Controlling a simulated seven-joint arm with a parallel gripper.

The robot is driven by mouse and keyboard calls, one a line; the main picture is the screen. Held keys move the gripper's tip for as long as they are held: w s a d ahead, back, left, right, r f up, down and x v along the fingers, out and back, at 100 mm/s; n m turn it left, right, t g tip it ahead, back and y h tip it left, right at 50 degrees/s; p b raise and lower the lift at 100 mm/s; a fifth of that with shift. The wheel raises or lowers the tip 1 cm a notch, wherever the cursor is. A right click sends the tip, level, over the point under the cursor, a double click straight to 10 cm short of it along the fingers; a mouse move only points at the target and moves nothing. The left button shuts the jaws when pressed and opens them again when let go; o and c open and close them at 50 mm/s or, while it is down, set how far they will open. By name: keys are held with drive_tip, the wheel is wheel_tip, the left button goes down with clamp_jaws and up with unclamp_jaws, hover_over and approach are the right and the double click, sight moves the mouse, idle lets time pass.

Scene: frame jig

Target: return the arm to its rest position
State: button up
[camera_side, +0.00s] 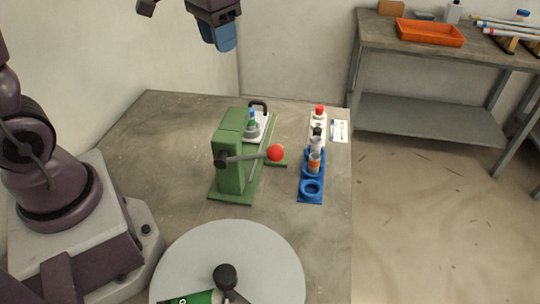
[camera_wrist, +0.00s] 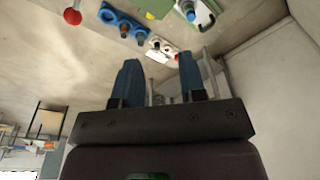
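My gripper (camera_side: 222,38) hangs high above the table at the top of the side view, clear of everything. In the wrist view its two blue fingers (camera_wrist: 159,78) are spread apart, with nothing held between them. My arm's base stands at the left of the side view; much of the arm between base and gripper is out of frame.
A green press (camera_side: 231,150) with a red lever knob (camera_side: 275,153) stands on the table (camera_side: 170,125). Beside it is a blue holder (camera_side: 311,198) with small bottles. A round grey disc (camera_side: 190,262) is at the front. A bench (camera_side: 385,42) with an orange tray (camera_side: 430,33) stands right.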

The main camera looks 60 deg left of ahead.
drive_tip(key=s+d+r+t, duration=0.1)
drive_tip(key=s+d+t, duration=0.1)
drive_tip(key=s, duration=0.4)
drive_tip(key=s+d+r+t, duration=0.2)
drive_tip(key=s+d, duration=0.1)
drive_tip(key=s, duration=0.4)
drive_tip(key=shift+s+d+r+m, duration=0.2)
drive_tip(key=shift+r+m, duration=0.1)
drive_tip(key=shift+m, duration=0.1)
